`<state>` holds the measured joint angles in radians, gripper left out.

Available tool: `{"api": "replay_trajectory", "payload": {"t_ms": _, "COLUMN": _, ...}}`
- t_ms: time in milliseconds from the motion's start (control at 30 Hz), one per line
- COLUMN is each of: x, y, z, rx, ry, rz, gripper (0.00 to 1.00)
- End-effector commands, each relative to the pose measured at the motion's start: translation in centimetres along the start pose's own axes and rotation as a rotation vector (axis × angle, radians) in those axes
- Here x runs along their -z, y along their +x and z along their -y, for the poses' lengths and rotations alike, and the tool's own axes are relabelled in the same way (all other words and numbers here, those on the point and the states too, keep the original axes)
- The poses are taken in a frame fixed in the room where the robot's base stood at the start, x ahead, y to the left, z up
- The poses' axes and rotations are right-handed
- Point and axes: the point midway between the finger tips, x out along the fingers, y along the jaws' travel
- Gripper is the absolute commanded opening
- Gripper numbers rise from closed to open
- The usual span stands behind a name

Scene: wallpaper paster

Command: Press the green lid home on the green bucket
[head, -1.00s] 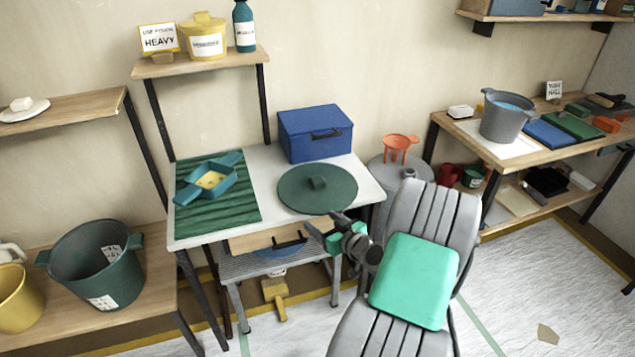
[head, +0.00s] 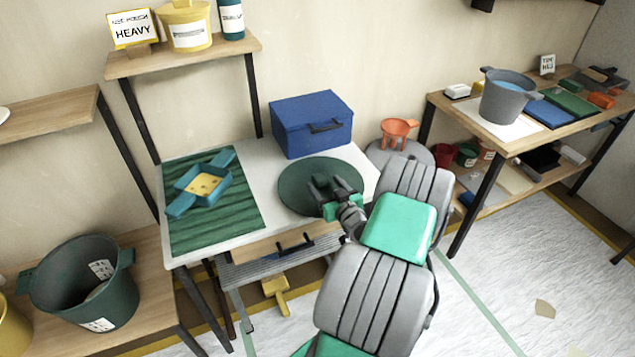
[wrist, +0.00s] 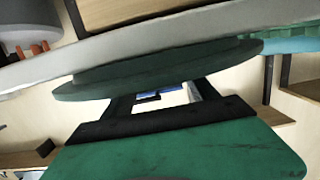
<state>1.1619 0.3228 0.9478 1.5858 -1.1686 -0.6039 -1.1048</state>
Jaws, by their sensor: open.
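The green lid (head: 297,187), a dark round disc, lies flat on the white table. Its knob showed earlier but is now hidden behind my gripper in the head view. My gripper (head: 329,187) is open, its two dark fingers over the lid's middle in the picture. I cannot tell whether they touch the knob. In the wrist view the lid (wrist: 150,78) shows edge-on, close to the black fingers (wrist: 160,101). The green bucket (head: 118,300), dark green with white labels and side handles, stands upright and open-topped on the wooden bench at lower left.
A blue box (head: 310,125) stands behind the lid. A teal tray (head: 205,190) with yellow contents rests on a green ribbed mat (head: 215,232) to the left. A yellow bucket (head: 8,322) stands beside the green bucket.

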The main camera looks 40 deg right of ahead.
Motion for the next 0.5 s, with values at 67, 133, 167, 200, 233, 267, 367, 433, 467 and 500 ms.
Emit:
{"api": "replay_trajectory", "payload": {"t_ms": 67, "x": 0.3, "y": 1.4, "z": 0.0, "rx": 0.003, "ry": -0.001, "rz": 0.0, "gripper": 0.67}}
{"api": "replay_trajectory", "payload": {"t_ms": 133, "x": 0.4, "y": 2.7, "z": -0.1, "rx": 0.002, "ry": 0.0, "rz": 0.0, "gripper": 0.67}}
{"api": "replay_trajectory", "payload": {"t_ms": 167, "x": 0.3, "y": 3.2, "z": -0.1, "rx": 0.002, "ry": -0.001, "rz": 0.0, "gripper": 0.67}}
{"api": "replay_trajectory", "payload": {"t_ms": 200, "x": 0.3, "y": 3.8, "z": -0.1, "rx": 0.003, "ry": 0.0, "rz": 0.001, "gripper": 0.67}}
{"api": "replay_trajectory", "payload": {"t_ms": 233, "x": 0.2, "y": 4.0, "z": -0.1, "rx": 0.001, "ry": 0.0, "rz": 0.001, "gripper": 0.67}}
{"api": "replay_trajectory", "payload": {"t_ms": 267, "x": 0.2, "y": 4.3, "z": -0.1, "rx": 0.001, "ry": 0.0, "rz": 0.0, "gripper": 0.67}}
{"api": "replay_trajectory", "payload": {"t_ms": 367, "x": 0.2, "y": 4.5, "z": -0.1, "rx": 0.0, "ry": 0.001, "rz": -0.001, "gripper": 0.67}}
{"api": "replay_trajectory", "payload": {"t_ms": 433, "x": 0.2, "y": 4.5, "z": -0.1, "rx": 0.001, "ry": 0.001, "rz": -0.001, "gripper": 0.67}}
{"api": "replay_trajectory", "payload": {"t_ms": 467, "x": 0.2, "y": 4.5, "z": -0.1, "rx": 0.001, "ry": 0.001, "rz": 0.0, "gripper": 0.67}}
{"api": "replay_trajectory", "payload": {"t_ms": 500, "x": 0.2, "y": 4.5, "z": 0.0, "rx": 0.001, "ry": 0.001, "rz": 0.0, "gripper": 0.65}}
